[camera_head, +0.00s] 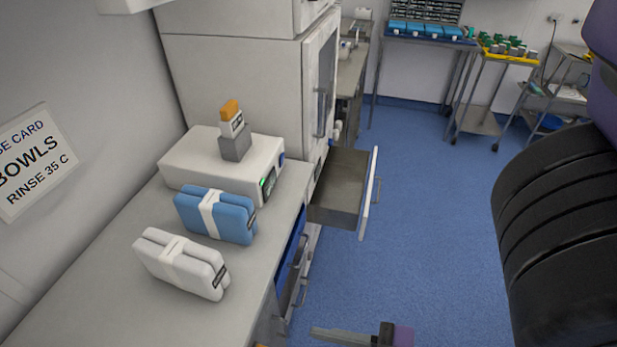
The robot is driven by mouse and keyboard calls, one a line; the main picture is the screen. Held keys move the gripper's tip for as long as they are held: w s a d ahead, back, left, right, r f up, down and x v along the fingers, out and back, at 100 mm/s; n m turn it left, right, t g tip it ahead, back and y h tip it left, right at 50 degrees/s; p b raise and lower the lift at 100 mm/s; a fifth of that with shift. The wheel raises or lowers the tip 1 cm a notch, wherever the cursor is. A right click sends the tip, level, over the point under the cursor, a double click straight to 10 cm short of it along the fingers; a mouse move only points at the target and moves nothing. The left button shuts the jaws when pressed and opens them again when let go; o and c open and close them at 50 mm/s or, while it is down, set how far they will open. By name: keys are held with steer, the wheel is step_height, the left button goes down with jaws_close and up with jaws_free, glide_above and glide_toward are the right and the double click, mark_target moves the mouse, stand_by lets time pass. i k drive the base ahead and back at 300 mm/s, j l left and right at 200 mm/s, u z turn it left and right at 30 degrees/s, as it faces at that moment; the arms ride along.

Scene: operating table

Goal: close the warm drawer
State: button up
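The warm drawer (338,188) is pulled out from the lower part of the tall white cabinet (245,85), which stands behind the counter. It is a grey open box with a white front panel (370,193) that faces right, over the blue floor. The inside that shows looks empty. A grey, black and purple piece at the bottom edge looks like part of my gripper (350,334). It is nearer to me than the drawer and apart from it.
The counter (105,293) on the left holds a white wrapped pack (180,264), a blue wrapped pack (216,215) and a white device (222,165). Another drawer with blue inside (291,247) is under the counter. Trolleys (480,119) stand at the back. The blue floor (430,220) is clear.

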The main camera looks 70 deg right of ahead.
mark_target(335, 202)
steer(key=j+z, duration=0.1)
steer(key=z, duration=0.4)
steer(key=k+z, duration=0.15)
steer(key=z, duration=0.8)
steer(key=k+z, duration=0.15)
steer(key=z, duration=0.3)
